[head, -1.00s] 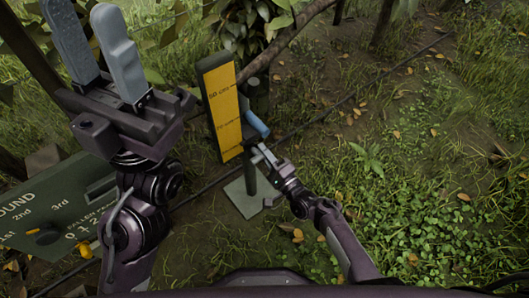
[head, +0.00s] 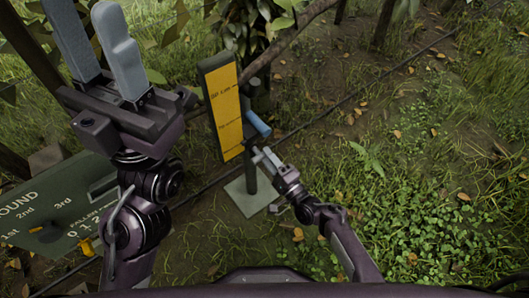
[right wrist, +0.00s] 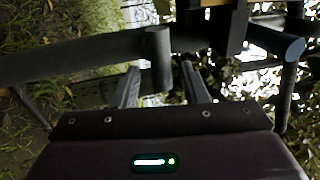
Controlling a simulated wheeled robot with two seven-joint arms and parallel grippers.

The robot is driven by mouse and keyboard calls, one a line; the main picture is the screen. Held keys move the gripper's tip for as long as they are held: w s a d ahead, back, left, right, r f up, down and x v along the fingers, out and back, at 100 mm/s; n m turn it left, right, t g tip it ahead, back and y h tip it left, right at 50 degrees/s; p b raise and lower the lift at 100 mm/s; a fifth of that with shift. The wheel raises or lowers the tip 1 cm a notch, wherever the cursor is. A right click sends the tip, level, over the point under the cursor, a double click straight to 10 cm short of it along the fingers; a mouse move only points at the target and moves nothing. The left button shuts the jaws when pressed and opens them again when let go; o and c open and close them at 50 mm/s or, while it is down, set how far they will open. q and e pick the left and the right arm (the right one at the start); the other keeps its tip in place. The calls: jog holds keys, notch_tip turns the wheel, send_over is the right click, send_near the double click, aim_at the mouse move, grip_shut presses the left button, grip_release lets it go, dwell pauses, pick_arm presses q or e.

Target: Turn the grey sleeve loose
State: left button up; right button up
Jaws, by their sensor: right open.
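A yellow-faced gauge board (head: 227,110) stands on a dark post (head: 250,180) with a pale square foot (head: 246,203). A blue-ended bar (head: 257,124) sticks out beside the board. My right gripper (head: 262,155) is low by the post, just below that bar. In the right wrist view, a short grey cylinder, apparently the grey sleeve (right wrist: 158,58), sits at the end of a long grey bar (right wrist: 75,60). My right gripper's fingers (right wrist: 158,78) are open on either side of it; contact cannot be told. My left gripper (head: 80,15) is open, raised and empty at the upper left.
A green sign (head: 60,210) with lettering stands at the lower left. A thin dark cable (head: 345,100) runs diagonally across the scene. A branch (head: 290,35) crosses behind the board. Grass and fallen leaves lie clear on the right.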

jog(key=p+v, duration=0.1)
jog(key=v, duration=0.4)
jog(key=shift+s+d, duration=0.1)
jog(key=shift+s, duration=0.2)
